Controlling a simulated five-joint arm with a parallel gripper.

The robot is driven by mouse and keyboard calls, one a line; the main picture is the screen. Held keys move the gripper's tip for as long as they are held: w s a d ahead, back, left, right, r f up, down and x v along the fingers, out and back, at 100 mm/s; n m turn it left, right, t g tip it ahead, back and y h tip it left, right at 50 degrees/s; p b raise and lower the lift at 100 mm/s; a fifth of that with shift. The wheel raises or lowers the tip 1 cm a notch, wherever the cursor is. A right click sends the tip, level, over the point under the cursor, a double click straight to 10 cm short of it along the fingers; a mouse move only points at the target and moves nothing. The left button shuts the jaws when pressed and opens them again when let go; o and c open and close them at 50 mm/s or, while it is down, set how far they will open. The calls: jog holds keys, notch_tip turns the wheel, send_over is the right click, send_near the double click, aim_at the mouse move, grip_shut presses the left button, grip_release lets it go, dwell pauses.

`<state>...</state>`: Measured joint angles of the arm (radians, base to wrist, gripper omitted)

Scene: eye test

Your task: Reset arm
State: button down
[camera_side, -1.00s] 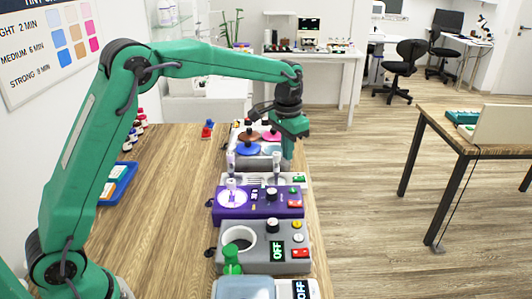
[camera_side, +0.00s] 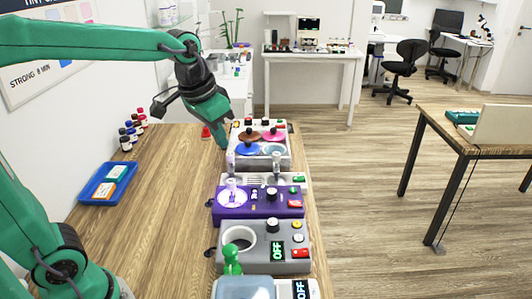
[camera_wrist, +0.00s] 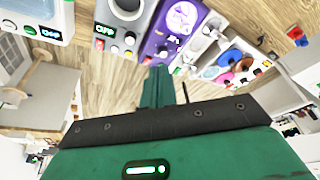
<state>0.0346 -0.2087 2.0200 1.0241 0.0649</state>
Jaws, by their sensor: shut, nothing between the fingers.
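My gripper (camera_side: 221,142) is green and hangs from the arm above the far part of the wooden bench, just left of the tray with coloured lids. Its fingers are together with nothing between them. In the wrist view my gripper (camera_wrist: 158,72) points toward the row of devices. The arm comes in from the left edge of the side view, and its middle part is outside that picture.
Along the bench's right side stand a lidded tray (camera_side: 284,163), a purple device (camera_side: 234,214) and a grey device (camera_side: 262,266) with a green knob. A blue tray (camera_side: 92,196) and several small bottles (camera_side: 125,141) are at left. The bench middle is clear.

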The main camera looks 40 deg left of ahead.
jog(key=s+f+t, duration=0.1)
jog(key=s, duration=0.5)
jog(key=s+a+f+n+t, duration=0.1)
jog(key=s+f, duration=0.1)
jog(key=s, duration=0.5)
jog(key=shift+f, duration=0.25)
jog(key=shift+s+a, duration=0.1)
dwell(6.3)
